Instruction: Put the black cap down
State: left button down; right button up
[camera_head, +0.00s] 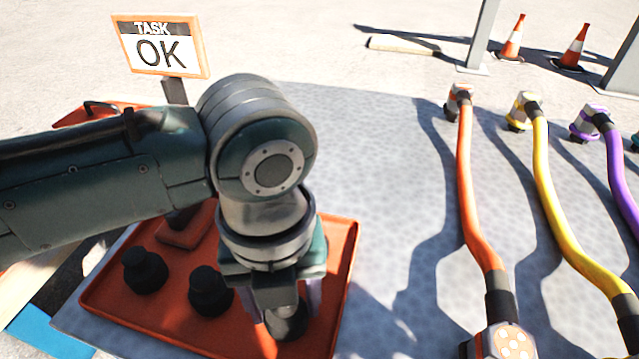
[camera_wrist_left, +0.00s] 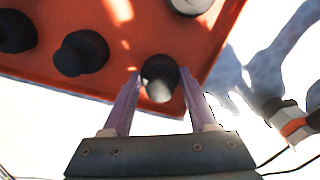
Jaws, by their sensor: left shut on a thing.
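My left gripper (camera_head: 287,300) points down over the right part of an orange tray (camera_head: 343,262). It is shut on a black cap (camera_head: 287,325), which sits between the two fingers at the tray's near right. The same held cap shows in the left wrist view (camera_wrist_left: 160,75) between the pale purple fingers (camera_wrist_left: 160,98), near the tray's edge (camera_wrist_left: 215,45). I cannot tell whether its underside touches the tray. Two other black caps, one at the left (camera_head: 145,271) and one in the middle (camera_head: 210,291), stand upright on the tray. My right gripper is not in view.
A sign reading "TASK OK" (camera_head: 160,47) stands behind the tray. Orange (camera_head: 470,190), yellow (camera_head: 553,207) and purple (camera_head: 622,170) cables lie to the right. Traffic cones (camera_head: 513,38) and grey posts (camera_head: 483,35) stand at the back.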

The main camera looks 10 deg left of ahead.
pick_arm(q)
jog(key=shift+r, duration=0.1)
jog(key=shift+c, duration=0.8)
grip_release()
